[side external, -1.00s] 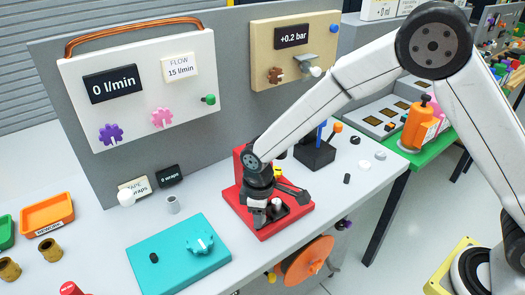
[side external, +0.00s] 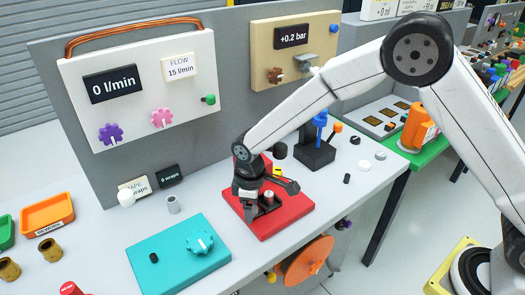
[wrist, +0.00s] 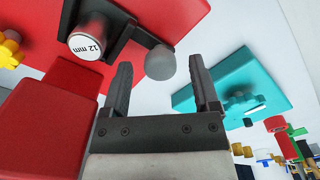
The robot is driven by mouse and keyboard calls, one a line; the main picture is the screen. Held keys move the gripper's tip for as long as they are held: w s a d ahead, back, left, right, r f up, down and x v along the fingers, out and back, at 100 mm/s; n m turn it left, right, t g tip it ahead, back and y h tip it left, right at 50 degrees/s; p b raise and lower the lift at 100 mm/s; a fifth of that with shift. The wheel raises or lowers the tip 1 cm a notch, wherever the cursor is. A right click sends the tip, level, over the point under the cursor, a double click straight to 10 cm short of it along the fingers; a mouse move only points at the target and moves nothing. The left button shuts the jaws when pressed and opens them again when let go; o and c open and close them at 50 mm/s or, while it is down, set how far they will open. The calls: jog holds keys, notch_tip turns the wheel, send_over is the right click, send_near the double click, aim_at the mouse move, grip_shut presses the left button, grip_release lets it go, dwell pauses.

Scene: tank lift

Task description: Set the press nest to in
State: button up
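The red press base (side external: 292,222) stands on the bench, its upright (wrist: 45,125) showing at lower left in the wrist view. On the base is the black nest (wrist: 120,35), carrying a white-topped part marked 12 mm (wrist: 88,45). A grey round knob (wrist: 160,62) sits at the nest's end. My gripper (wrist: 163,85) is open, with one finger on each side of the knob in the picture; contact cannot be told. In the side view my gripper (side external: 268,198) is low over the press base and hides much of the nest; the white part (side external: 269,196) shows between the fingers.
A teal box with a dial (side external: 180,258) lies left of the press. A black stand with blue and orange tools (side external: 315,152) is behind right. A grey panel (side external: 215,120) rises behind. An orange disc (side external: 305,262) hangs at the bench front.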

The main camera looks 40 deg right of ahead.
jog(key=shift+r, duration=3.9)
jog(key=shift+w+a, duration=0.1)
jog(key=shift+w, duration=0.05)
jog(key=shift+w+a+f+g+h, duration=0.15)
jog(key=shift+w+a+g+h, duration=0.4)
jog(key=shift+g+h, duration=0.25)
jog(key=shift+w+a+f+g+h, duration=0.1)
jog(key=shift+w+a+g+h, duration=0.4)
jog(key=shift+g+h, duration=0.3)
jog(key=shift+s, duration=0.1)
jog(key=shift+x, duration=3.95)
